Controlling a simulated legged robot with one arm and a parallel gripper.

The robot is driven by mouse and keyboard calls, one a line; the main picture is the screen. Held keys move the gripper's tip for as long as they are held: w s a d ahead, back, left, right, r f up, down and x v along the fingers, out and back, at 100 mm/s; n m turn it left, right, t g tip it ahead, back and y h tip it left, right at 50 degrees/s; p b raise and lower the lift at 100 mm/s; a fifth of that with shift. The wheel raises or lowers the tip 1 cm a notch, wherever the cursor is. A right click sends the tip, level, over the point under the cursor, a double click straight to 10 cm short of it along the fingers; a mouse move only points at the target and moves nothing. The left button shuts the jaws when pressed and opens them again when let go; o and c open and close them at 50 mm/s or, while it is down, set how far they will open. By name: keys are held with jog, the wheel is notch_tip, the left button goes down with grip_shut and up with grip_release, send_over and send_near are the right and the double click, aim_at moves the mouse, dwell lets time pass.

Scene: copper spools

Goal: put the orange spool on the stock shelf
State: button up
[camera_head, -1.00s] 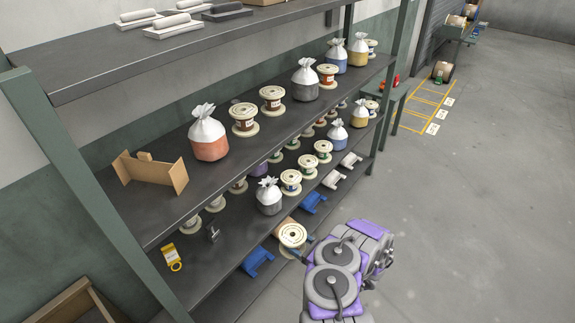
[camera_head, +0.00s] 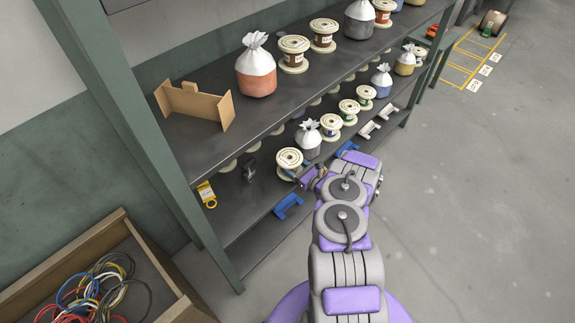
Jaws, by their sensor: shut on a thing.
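A cream-flanged spool (camera_head: 289,159) shows at the end of my arm, over the lower shelf level. My gripper (camera_head: 300,174) is shut on this spool, at its right side. The view is from above, so the winding under the flange is mostly hidden and its colour is hard to tell. The stock shelf (camera_head: 236,113) is a dark rack with green posts. I cannot tell whether the spool touches the lower board (camera_head: 232,208) or hangs above it.
A grey-bottomed bag (camera_head: 308,142) and several spools (camera_head: 331,127) stand just beyond the held spool. A yellow tag (camera_head: 207,194) is at the left. A wire-filled crate (camera_head: 110,285) stands lower left.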

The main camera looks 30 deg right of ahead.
aim_at(285, 161)
jog(key=x, duration=0.3)
jog(key=shift+a+b, duration=0.3)
jog(key=shift+a, duration=0.1)
jog(key=shift+w+d, duration=0.1)
jog(key=shift+w, duration=0.25)
jog(key=shift+w+d+f, duration=0.1)
jog(key=shift+d, duration=0.2)
jog(key=f, duration=0.1)
jog(key=f+b, duration=0.1)
jog(key=f, duration=0.1)
jog(key=shift+w+d+f+b, duration=0.25)
jog(key=shift+w+f+b, duration=0.05)
jog(key=shift+f+b, duration=0.1)
jog(key=shift+a+r, duration=0.15)
jog(key=shift+a, duration=0.55)
jog(key=shift+d, duration=0.1)
